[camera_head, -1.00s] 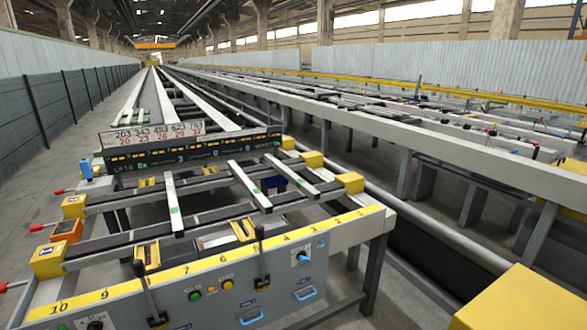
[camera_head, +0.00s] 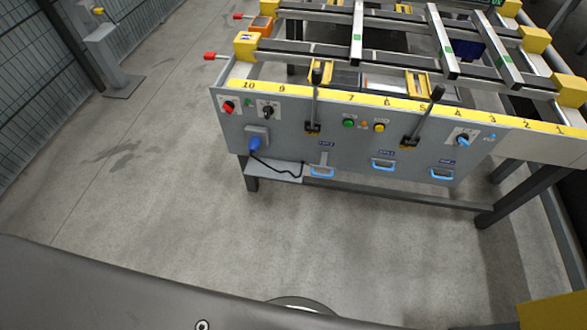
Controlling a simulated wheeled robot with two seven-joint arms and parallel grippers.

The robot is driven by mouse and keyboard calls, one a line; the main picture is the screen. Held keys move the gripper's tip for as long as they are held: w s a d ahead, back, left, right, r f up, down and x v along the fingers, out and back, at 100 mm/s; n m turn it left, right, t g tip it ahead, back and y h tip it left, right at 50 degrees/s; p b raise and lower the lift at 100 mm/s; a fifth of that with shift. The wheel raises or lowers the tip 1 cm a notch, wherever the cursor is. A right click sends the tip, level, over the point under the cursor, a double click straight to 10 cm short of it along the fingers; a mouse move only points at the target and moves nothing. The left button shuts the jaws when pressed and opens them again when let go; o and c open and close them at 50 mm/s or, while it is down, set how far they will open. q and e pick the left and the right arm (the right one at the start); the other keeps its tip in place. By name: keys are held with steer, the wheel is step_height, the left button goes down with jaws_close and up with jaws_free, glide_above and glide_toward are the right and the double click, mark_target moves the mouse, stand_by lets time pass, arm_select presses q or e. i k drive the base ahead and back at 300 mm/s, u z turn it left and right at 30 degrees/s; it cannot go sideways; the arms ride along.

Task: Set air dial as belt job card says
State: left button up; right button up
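The grey control panel (camera_head: 225,130) shows below a yellow numbered strip. A blue knob on a white plate (camera_head: 463,140) is at its right. A black knob on a white plate (camera_head: 267,111) is at its left, beside a red knob (camera_head: 229,107). The labels are too small to read, so I cannot tell which knob is the air dial. No belt job card is legible. A pale flat sheet (camera_head: 372,84) lies partly hidden behind the panel's top edge. Neither of my grippers is in view.
Two black levers (camera_head: 315,100) (camera_head: 425,116) stand up in front of the panel. Blue handles (camera_head: 383,165) line its lower edge. A blue plug (camera_head: 254,144) with a black cable hangs at the left. The concrete floor (camera_head: 170,220) before the panel is clear.

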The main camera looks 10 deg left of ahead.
mark_target(462, 138)
steer(key=z, duration=1.3)
steer(key=i, duration=1.15)
steer(key=u, duration=3.5)
